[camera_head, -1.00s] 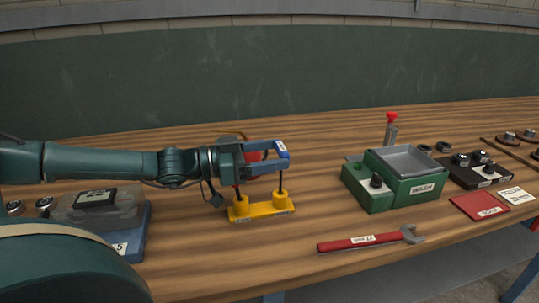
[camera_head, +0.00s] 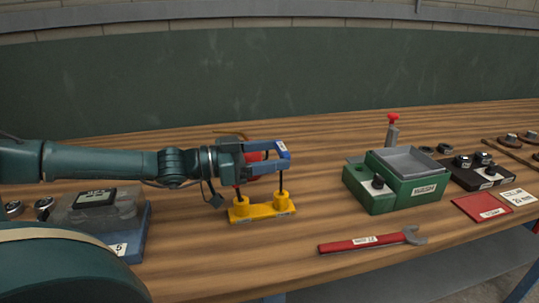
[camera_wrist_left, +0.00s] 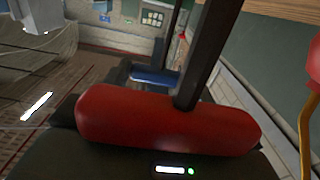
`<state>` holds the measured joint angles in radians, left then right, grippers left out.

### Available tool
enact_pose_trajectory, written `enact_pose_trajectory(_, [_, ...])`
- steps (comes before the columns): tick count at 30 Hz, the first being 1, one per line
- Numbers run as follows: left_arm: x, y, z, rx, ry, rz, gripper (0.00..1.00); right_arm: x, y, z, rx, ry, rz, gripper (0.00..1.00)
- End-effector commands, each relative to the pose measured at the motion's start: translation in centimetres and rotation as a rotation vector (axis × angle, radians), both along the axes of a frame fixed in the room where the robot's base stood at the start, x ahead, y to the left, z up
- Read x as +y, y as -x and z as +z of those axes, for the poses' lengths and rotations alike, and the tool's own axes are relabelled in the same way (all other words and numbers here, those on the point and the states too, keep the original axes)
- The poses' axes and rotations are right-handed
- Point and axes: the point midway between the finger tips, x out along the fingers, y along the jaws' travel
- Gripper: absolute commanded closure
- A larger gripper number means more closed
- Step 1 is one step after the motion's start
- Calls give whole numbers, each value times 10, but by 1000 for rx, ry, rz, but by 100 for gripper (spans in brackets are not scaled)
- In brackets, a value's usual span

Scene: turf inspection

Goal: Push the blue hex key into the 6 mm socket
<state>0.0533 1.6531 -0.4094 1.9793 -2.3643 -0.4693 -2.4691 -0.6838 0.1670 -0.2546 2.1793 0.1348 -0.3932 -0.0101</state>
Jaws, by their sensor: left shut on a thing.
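My left gripper (camera_head: 287,156) reaches in from the left and is shut on the blue hex key (camera_head: 283,149) at its fingertips. The key's dark shaft points down to the right-hand post of the yellow socket block (camera_head: 262,214); I cannot tell how deep its tip sits. A red handle (camera_head: 257,156) lies between the gripper's fingers, nearer its palm, and a dark shaft stands over the block's left post. In the left wrist view the red handle (camera_wrist_left: 150,120) fills the foreground and the blue handle (camera_wrist_left: 155,77) shows behind it. The socket size marking is unreadable.
A red wrench (camera_head: 370,241) lies right of the block near the front edge. A green tray unit (camera_head: 381,200) stands farther right, with a red-topped tool (camera_head: 393,130) behind it. A blue case (camera_head: 135,240) is at the left. Bare wood separates block and tray unit.

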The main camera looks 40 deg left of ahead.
Motion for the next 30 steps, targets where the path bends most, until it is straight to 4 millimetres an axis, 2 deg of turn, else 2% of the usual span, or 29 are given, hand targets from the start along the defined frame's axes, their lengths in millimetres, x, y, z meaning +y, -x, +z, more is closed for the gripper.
enact_pose_trajectory(1, [1,1,-11,23,-2,5,58,0,0,-1,0,0,0,64])
enact_pose_trajectory(30, [1,1,-12,21,-5,5,58,0,0,-11,0,0,0,64])
